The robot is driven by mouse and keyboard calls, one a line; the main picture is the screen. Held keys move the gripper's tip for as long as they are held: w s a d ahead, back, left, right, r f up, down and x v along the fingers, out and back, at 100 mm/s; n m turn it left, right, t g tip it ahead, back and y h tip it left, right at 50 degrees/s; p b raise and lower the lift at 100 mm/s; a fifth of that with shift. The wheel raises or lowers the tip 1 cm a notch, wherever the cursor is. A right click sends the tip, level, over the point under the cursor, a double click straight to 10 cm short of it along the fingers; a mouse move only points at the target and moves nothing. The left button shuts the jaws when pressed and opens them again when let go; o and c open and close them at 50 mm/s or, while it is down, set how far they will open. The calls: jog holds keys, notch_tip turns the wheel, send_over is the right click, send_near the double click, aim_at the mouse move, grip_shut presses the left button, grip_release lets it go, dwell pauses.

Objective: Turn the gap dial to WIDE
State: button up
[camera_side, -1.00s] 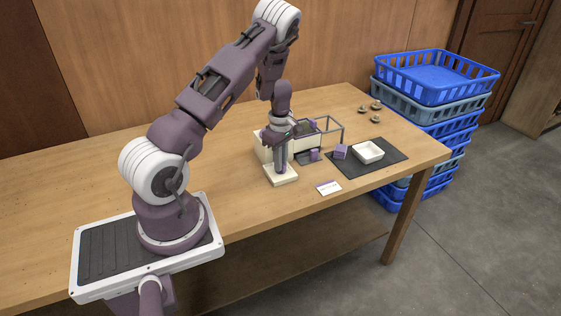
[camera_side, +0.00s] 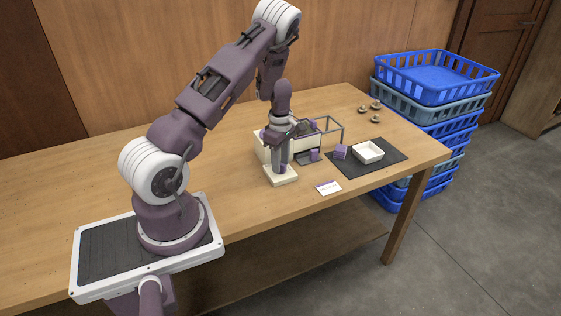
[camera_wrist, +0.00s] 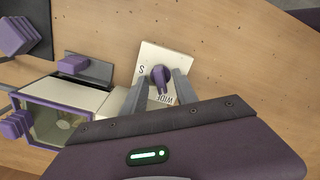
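The gap dial is a purple knob (camera_wrist: 160,76) on a small cream plate (camera_wrist: 150,57); in the side view the plate (camera_side: 291,178) lies near the table's front edge. The plate bears an "S" mark and an upside-down "WIDE" label. The knob's narrow end points toward "WIDE". My gripper (camera_wrist: 161,80) is low over the plate, with one grey finger on each side of the knob. The fingers look open, with slim gaps to the knob. In the side view my gripper (camera_side: 283,168) hides the knob's top.
A cream machine with a purple-edged clear window (camera_wrist: 62,101) stands beside the dial. A white tray (camera_side: 368,160) and a purple block (camera_side: 340,152) are on a dark mat (camera_side: 392,146). A label card (camera_side: 328,187) lies in front. Several mushrooms (camera_side: 376,118) lie at the back right.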

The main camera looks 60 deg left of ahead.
notch_tip(320, 180, up, 7)
jog(key=shift+r, duration=0.1)
dwell(0.4)
jog(key=s+d+r+m+t+h, duration=0.25)
jog(key=d+r+m, duration=0.95)
jog(key=d+r, duration=0.9)
jog(key=s+d+r+m+t+y, duration=0.1)
jog(key=s+d+m, duration=0.3)
jog(key=s+m, duration=0.2)
jog(key=s+d+r+m+t+y, duration=0.1)
jog(key=s+d+m, duration=0.4)
jog(key=s, duration=0.5)
jog(key=shift+s+r+m+t, duration=0.25)
jog(key=shift+r+m+t, duration=0.35)
jog(key=shift+r, duration=0.1)
